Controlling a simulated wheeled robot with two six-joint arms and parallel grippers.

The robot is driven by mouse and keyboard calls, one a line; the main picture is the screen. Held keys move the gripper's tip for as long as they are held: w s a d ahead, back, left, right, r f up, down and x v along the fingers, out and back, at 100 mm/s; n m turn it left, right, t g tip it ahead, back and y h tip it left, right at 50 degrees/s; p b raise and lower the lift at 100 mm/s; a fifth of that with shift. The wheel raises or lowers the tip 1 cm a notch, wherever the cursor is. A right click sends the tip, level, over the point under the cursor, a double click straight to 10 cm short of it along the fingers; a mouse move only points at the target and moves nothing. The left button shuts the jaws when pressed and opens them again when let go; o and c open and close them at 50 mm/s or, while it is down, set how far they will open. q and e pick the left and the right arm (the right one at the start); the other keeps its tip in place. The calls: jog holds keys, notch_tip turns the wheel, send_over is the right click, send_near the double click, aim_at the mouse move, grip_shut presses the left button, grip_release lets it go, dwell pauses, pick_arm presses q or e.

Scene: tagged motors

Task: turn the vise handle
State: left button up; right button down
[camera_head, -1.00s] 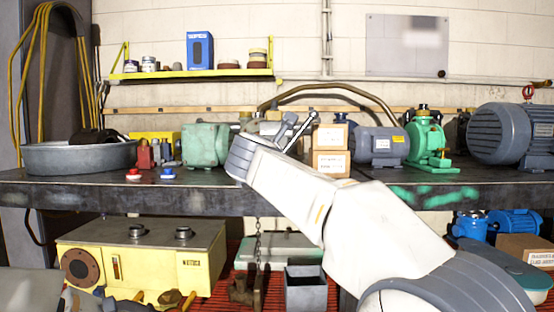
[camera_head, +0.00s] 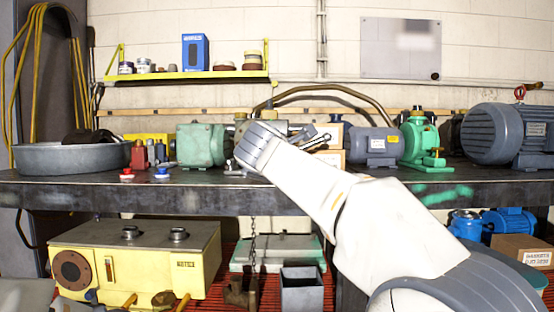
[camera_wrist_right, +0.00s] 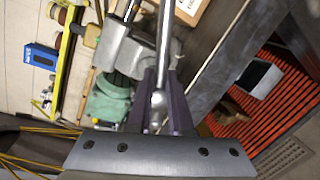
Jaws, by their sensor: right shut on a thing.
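The vise (camera_wrist_right: 132,52) is a grey metal body in the right wrist view, at the bench edge beside a green motor. Its handle (camera_wrist_right: 163,50) is a bright metal bar with a ball end. My right gripper (camera_wrist_right: 161,82) is shut on the handle near the ball end, with one dark finger on each side of the bar. In the head view my right wrist covers most of the vise and hides the gripper's hold. My left gripper is not in view.
The dark workbench (camera_head: 300,198) carries a round metal basin (camera_head: 70,158), the green motor (camera_head: 201,145), small cardboard boxes (camera_head: 331,158), a grey motor (camera_head: 377,146) and a green pump (camera_head: 419,140). A yellow machine (camera_head: 135,265) stands below. The bench front near the red and blue knobs is clear.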

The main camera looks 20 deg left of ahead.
jog(key=shift+s+a+f, duration=0.15)
jog(key=shift+a+f, duration=0.3)
jog(key=shift+f, duration=0.15)
jog(key=c, duration=0.8)
grip_release()
jog(key=shift+c, duration=0.2)
jog(key=shift+r, duration=0.2)
jog(key=shift+s+d, duration=0.1)
jog(key=b+v, duration=0.1)
jog(key=v, duration=0.9)
jog(key=shift+s, duration=0.2)
jog(key=shift+r, duration=0.1)
